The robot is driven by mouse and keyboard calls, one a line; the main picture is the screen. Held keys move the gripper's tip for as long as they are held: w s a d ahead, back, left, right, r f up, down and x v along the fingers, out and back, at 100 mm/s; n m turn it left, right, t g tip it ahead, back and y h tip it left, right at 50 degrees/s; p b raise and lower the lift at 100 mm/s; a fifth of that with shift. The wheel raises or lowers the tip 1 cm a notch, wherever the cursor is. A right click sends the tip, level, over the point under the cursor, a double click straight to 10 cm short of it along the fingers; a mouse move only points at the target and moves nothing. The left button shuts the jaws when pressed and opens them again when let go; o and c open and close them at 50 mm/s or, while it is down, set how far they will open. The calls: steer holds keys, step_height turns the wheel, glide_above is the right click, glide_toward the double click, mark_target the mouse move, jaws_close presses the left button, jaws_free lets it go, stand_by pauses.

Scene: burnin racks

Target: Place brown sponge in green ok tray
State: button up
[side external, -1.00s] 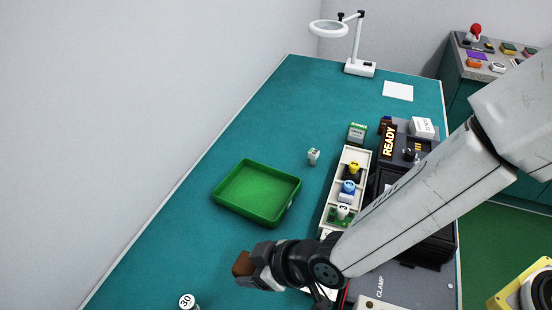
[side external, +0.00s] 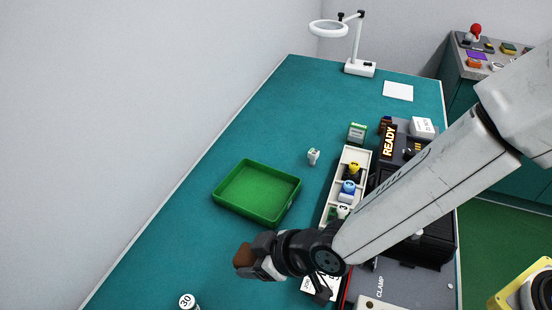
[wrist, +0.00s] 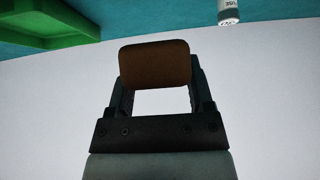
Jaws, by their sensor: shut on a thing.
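The brown sponge (side external: 244,256) is held at the tips of my gripper (side external: 258,259), which is shut on it. In the wrist view the sponge (wrist: 155,64) spans the two fingertips, with my gripper (wrist: 158,85) behind it. The green tray (side external: 257,192) lies on the teal table, up in the side view from my gripper, and looks empty. A corner of the tray (wrist: 50,32) shows at the top left of the wrist view. The sponge is apart from the tray.
A white cylinder marked 30 (side external: 187,301) stands near the bottom edge. A small white block (side external: 313,156) is right of the tray. A cream sectioned bin (side external: 333,180) with small parts and a dark READY unit (side external: 389,141) stand further right. The table left of the tray is clear.

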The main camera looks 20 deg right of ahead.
steer(key=w+d+r, duration=0.3)
steer(key=w+d, duration=0.7)
steer(key=d, duration=0.5)
steer(key=shift+r+n, duration=0.15)
steer(key=shift+n, duration=0.15)
steer(key=shift+w, duration=0.15)
glide_above(259, 196)
steer(key=s, duration=0.1)
steer(key=f, duration=0.8)
steer(key=shift+d+f, duration=0.1)
steer(key=shift+d, duration=0.2)
steer(key=shift+x, duration=0.75)
steer(key=shift+w+d+f, duration=0.1)
steer(key=shift+w, duration=0.05)
